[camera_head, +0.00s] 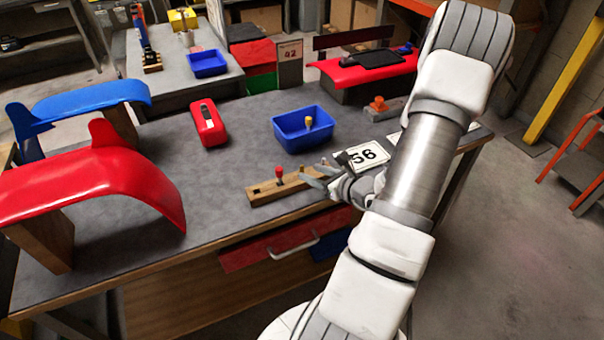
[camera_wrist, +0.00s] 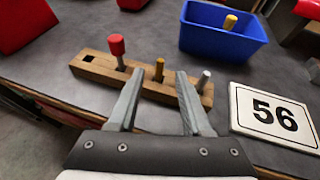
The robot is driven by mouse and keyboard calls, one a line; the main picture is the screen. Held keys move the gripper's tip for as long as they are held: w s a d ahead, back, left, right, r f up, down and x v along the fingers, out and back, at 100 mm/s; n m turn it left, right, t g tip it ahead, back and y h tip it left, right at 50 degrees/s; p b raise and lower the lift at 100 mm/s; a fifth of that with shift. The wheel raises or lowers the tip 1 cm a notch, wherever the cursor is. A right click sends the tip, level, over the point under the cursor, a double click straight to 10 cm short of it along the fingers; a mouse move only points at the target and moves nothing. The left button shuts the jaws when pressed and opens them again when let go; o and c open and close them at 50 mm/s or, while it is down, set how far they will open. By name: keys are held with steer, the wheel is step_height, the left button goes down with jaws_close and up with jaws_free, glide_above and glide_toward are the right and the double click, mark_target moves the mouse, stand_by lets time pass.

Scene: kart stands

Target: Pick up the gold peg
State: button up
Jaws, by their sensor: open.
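A wooden block (camera_wrist: 98,70) with a row of holes lies on the grey table, and it also shows in the head view (camera_head: 265,192). A gold peg (camera_wrist: 159,68) stands in it, between a red-headed peg (camera_wrist: 117,50) and a silver peg (camera_wrist: 204,80). A second gold peg (camera_wrist: 229,22) stands in the blue bin (camera_wrist: 205,38), also seen in the head view (camera_head: 308,122). My gripper (camera_wrist: 159,78) is open and empty, its fingertips on either side of the block's gold peg in the picture. I cannot tell whether they are at its height.
A white "56" card (camera_wrist: 245,98) lies right of the block. A red case (camera_head: 208,124) lies left of the bin (camera_head: 288,132). Red (camera_head: 110,185) and blue (camera_head: 90,98) curved panels stand on the left. The table's front edge is close to the block.

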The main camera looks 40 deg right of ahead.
mark_target(303, 169)
steer(key=x, duration=0.5)
steer(key=shift+w+r, duration=0.1)
steer(key=shift+w, duration=0.1)
jaws_close()
